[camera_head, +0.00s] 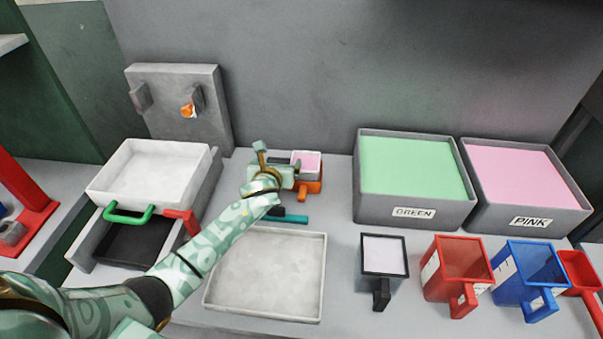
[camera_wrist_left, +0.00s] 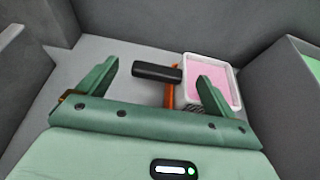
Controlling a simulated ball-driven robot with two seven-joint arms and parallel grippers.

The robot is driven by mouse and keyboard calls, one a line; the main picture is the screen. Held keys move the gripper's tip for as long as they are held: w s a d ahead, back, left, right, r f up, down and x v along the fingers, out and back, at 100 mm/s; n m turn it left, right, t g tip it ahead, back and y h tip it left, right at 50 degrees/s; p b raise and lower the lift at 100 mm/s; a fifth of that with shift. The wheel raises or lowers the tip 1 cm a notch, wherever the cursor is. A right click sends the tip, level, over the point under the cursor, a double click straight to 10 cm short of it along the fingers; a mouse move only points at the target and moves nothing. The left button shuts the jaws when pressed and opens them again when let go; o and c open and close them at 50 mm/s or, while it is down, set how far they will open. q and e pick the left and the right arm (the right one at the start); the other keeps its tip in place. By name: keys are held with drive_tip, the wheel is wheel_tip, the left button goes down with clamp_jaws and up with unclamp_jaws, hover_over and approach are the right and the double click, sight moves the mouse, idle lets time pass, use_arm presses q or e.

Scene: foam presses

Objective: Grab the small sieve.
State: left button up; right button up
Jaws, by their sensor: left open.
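What looks like the small sieve is a square white-rimmed box with pink inside (camera_head: 307,162), at the back of the counter. In the left wrist view the box (camera_wrist_left: 213,78) stands right of centre, with a black handle (camera_wrist_left: 157,73) pointing left from it. An orange part (camera_head: 310,188) is under or beside it. My left gripper (camera_head: 272,165) is at its left. In the wrist view my left gripper (camera_wrist_left: 158,75) is open, the handle showing between and beyond its fingertips; contact cannot be told. The right finger overlaps the box's near side. My right gripper is out of view.
A grey tray (camera_head: 318,290) lies in front. Bins marked GREEN (camera_head: 412,212) and PINK (camera_head: 528,222) stand right. A black cup (camera_head: 381,284), a red cup (camera_head: 440,290) and a blue cup (camera_head: 520,290) line the front right. A white box with a green handle (camera_head: 128,216) stands left.

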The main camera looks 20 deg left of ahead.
use_arm(q)
drive_tip(key=shift+w+a+f, duration=0.15)
drive_tip(key=shift+w+f, duration=0.15)
drive_tip(key=shift+w, duration=0.25)
drive_tip(key=shift+s+r, duration=0.1)
drive_tip(key=shift+c, duration=0.3)
drive_tip(key=c, duration=1)
drive_tip(key=shift+c, duration=0.2)
